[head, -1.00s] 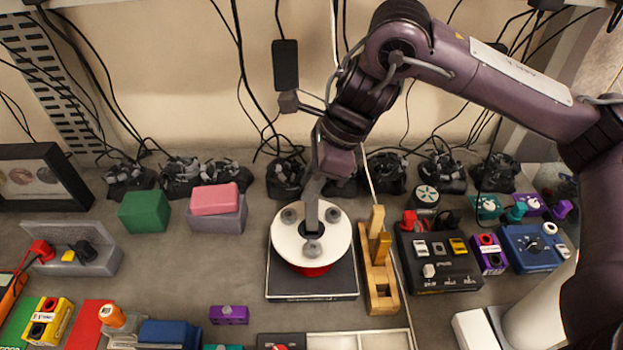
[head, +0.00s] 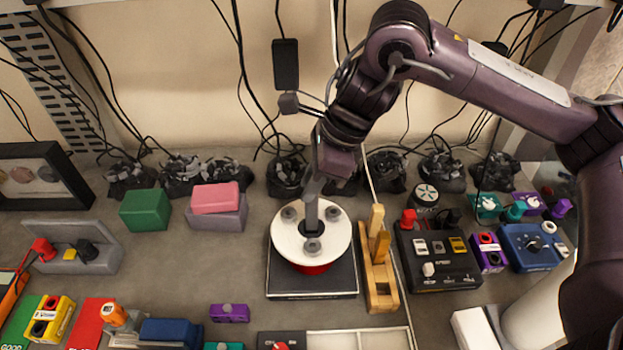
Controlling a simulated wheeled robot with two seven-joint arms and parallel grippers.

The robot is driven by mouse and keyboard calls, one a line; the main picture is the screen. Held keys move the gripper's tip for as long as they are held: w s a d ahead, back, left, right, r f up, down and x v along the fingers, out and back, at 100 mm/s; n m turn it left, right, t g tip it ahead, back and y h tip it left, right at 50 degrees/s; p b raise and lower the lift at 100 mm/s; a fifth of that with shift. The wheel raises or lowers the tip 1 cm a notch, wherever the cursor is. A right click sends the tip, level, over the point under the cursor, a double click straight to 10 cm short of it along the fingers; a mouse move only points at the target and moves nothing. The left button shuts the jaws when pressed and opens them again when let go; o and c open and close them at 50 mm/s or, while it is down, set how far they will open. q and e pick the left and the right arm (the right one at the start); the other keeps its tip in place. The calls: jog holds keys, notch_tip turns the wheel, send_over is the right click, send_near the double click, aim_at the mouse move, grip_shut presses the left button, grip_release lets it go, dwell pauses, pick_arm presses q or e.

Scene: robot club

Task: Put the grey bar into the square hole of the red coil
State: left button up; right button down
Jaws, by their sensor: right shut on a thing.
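The red coil (head: 309,268) stands on a dark square base, with a white round top flange (head: 285,241) that carries several grey knobs. The grey bar (head: 311,215) is upright over the middle of the flange. My right gripper (head: 314,184) is shut on the bar's upper part, above the coil. The square hole is hidden behind the bar and the gripper, so I cannot tell whether the bar's lower end is inside it or just above it. My left gripper is not in view.
A wooden stand (head: 380,282) is close to the right of the coil's base, with a black switch box (head: 440,272) beyond. A pink block on a grey one (head: 216,215) and a green block (head: 145,210) are at left. Bare bench lies left of the coil.

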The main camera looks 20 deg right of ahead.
jog(key=shift+f, duration=0.4)
dwell(0.7)
jog(key=shift+f+b, duration=1.85)
jog(key=shift+f, duration=0.2)
dwell(0.4)
jog(key=c, duration=1.2)
grip_release()
jog(key=shift+o, duration=0.2)
notch_tip(320, 180, up, 8)
jog(key=p, duration=0.8)
